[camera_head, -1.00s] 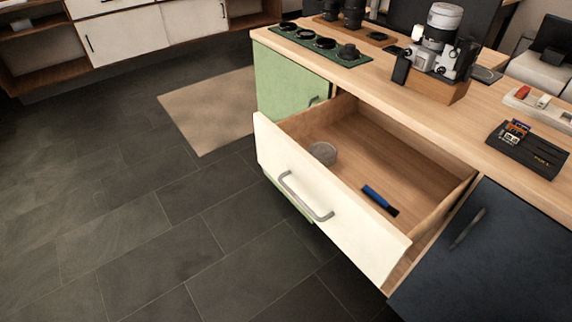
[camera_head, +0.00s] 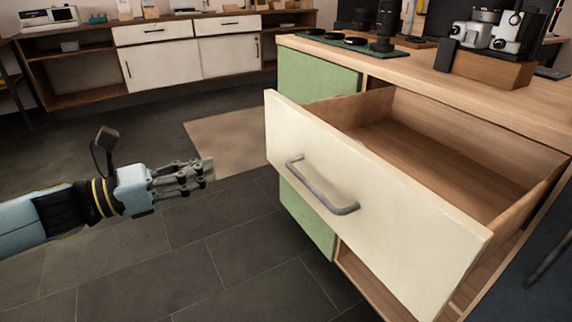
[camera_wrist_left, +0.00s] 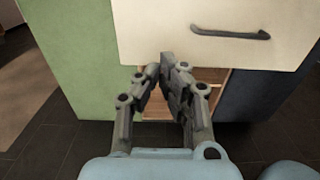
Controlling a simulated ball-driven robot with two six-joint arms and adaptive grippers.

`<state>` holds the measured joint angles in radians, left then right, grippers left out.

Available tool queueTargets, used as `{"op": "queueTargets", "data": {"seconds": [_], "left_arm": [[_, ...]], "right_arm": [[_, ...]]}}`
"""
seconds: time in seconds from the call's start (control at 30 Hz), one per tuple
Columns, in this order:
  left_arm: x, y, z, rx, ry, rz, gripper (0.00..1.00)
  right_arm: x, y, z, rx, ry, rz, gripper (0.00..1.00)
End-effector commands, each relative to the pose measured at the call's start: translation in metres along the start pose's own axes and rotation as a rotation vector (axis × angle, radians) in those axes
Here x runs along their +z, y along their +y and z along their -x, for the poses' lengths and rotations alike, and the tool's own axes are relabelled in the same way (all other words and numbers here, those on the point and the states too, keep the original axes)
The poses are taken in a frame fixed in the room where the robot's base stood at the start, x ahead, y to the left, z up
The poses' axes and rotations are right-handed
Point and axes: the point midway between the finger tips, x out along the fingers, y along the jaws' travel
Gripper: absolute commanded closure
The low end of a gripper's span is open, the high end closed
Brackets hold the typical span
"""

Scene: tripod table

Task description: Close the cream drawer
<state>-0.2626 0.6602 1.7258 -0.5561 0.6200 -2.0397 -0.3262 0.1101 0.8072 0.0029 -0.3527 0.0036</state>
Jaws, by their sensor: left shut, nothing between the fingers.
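The cream drawer (camera_head: 380,215) is pulled far out of the wooden cabinet. Its grey bar handle (camera_head: 322,188) is on the front panel. The wooden inside shows behind the front; the visible part of its floor is bare. My left gripper (camera_head: 212,170) is shut and empty, to the left of the drawer front and apart from it. In the left wrist view, the gripper (camera_wrist_left: 167,62) points toward the lower edge of the cream front (camera_wrist_left: 215,45), with the handle (camera_wrist_left: 231,34) above and to the right. My right gripper is not in view.
Green panels (camera_head: 318,78) flank the drawer on the left, and a dark front (camera_wrist_left: 255,95) is on its right. A camera (camera_head: 487,35) on a wooden block stands on the countertop (camera_head: 430,72). The dark tiled floor (camera_head: 215,260) before the drawer is clear.

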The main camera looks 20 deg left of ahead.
Motion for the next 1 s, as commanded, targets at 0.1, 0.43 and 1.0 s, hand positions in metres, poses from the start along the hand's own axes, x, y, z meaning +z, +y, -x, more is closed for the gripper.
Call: {"op": "queueTargets", "data": {"seconds": [0.1,0.43,1.0], "left_arm": [[-0.001,0.0,-0.011,0.001,-0.005,0.001,1.0],[0.002,0.001,-0.077,0.006,-0.009,0.005,1.0],[0.0,0.001,-0.139,0.004,-0.002,0.005,1.0]], "right_arm": [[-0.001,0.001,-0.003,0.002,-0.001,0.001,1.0],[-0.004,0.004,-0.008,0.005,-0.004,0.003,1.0],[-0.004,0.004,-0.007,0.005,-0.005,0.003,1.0]]}}
